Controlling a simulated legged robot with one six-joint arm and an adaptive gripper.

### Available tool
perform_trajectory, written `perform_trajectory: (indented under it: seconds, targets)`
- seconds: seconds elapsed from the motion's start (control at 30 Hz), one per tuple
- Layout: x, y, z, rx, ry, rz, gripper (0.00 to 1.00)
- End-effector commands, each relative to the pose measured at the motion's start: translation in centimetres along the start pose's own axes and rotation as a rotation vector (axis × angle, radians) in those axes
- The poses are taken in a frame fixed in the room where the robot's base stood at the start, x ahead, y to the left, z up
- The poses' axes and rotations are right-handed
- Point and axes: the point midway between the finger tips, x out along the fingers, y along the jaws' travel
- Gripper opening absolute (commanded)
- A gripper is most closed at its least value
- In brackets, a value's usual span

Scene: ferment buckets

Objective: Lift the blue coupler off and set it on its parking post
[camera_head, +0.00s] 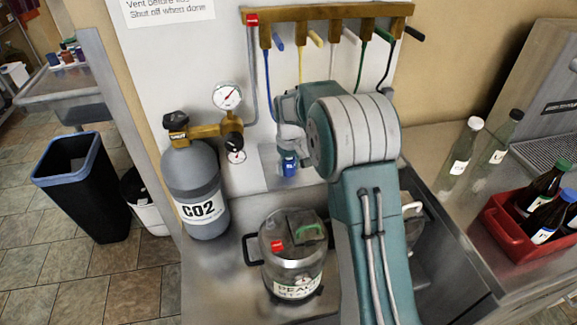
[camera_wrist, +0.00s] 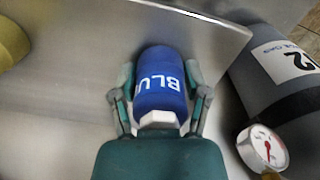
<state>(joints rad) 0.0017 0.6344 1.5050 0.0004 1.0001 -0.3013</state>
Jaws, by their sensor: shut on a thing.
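The blue coupler (camera_head: 289,167) is at the lower end of my arm in front of the back panel, beside the CO2 cylinder. In the wrist view the coupler (camera_wrist: 160,82) carries the white letters "BLU" and sits between the two fingers. My gripper (camera_wrist: 160,98) is shut on it. In the head view my gripper (camera_head: 289,150) is partly hidden by my arm. A blue hose (camera_head: 267,75) hangs from the manifold above. I cannot make out the parking post. I cannot tell whether the coupler touches anything below it.
The grey CO2 cylinder (camera_head: 196,188) with gauges stands left of the coupler. A red crate (camera_head: 497,222) of bottles and two clear bottles (camera_head: 461,155) are at right.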

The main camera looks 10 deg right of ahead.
Motion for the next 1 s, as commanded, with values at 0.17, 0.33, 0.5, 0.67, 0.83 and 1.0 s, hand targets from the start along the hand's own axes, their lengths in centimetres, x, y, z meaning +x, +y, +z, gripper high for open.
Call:
perform_trajectory:
  seconds: [0.17, 0.33, 0.5, 0.67, 0.83, 1.0]
  targets:
    - [0.0, 0.0, 0.0, 0.0, 0.0, 0.0, 0.03]
    - [0.0, 0.0, 0.0, 0.0, 0.0, 0.0, 0.96]
    - [0.0, 0.0, 0.0, 0.0, 0.0, 0.0, 1.0]
    - [0.01, 0.0, 0.0, 0.0, 0.0, 0.0, 1.0]
    - [0.03, 0.0, 0.01, 0.0, -0.001, 0.0, 1.0]
    - [-0.36, 0.0, -0.01, 0.0, 0.0, 0.0, 1.0]
